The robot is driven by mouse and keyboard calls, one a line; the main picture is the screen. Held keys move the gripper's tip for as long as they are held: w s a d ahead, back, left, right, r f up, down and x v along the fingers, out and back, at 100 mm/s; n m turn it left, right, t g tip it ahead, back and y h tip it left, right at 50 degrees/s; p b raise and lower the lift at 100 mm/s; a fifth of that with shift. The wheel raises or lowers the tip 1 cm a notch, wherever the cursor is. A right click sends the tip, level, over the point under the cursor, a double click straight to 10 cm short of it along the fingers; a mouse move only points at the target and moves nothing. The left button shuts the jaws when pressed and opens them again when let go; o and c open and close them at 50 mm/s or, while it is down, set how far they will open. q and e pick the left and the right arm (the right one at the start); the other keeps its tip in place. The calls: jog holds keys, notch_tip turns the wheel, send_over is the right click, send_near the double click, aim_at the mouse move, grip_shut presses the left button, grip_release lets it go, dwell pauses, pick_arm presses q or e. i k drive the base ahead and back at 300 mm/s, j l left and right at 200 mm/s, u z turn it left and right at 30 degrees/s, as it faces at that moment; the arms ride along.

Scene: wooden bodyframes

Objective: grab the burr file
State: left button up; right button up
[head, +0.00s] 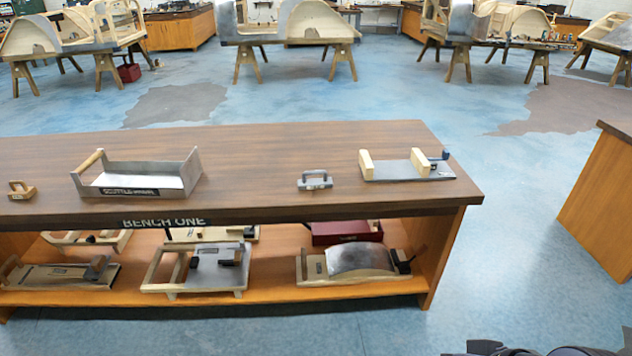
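Two small handled tools lie on the bench top. One is a grey metal block with an arched handle (315,180), right of the bench's middle. The other is a small wooden block with a wooden handle (21,190) at the far left. I cannot read a label on either, so I cannot tell for sure which is the burr file. Both stand free and nothing touches them. My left gripper is not in view. A dark part of my own body shows at the bottom right edge, with no gripper fingers to make out.
The bench (270,145), marked BENCH ONE, also bears a metal scuttle tray (130,180) and a wooden-ended jig (395,169). Its lower shelf (270,280) holds several jigs and a red box (345,231). A cabinet (605,200) stands right. Blue floor between is clear.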

aim_at(305, 183)
jog(key=i+j, duration=0.4)
jog(key=i, duration=0.25)
jog(key=i+j+z, duration=0.1)
jog(key=i+j, duration=0.35)
jog(key=i, duration=0.15)
jog(key=i+j, duration=0.45)
jog(key=i, duration=0.15)
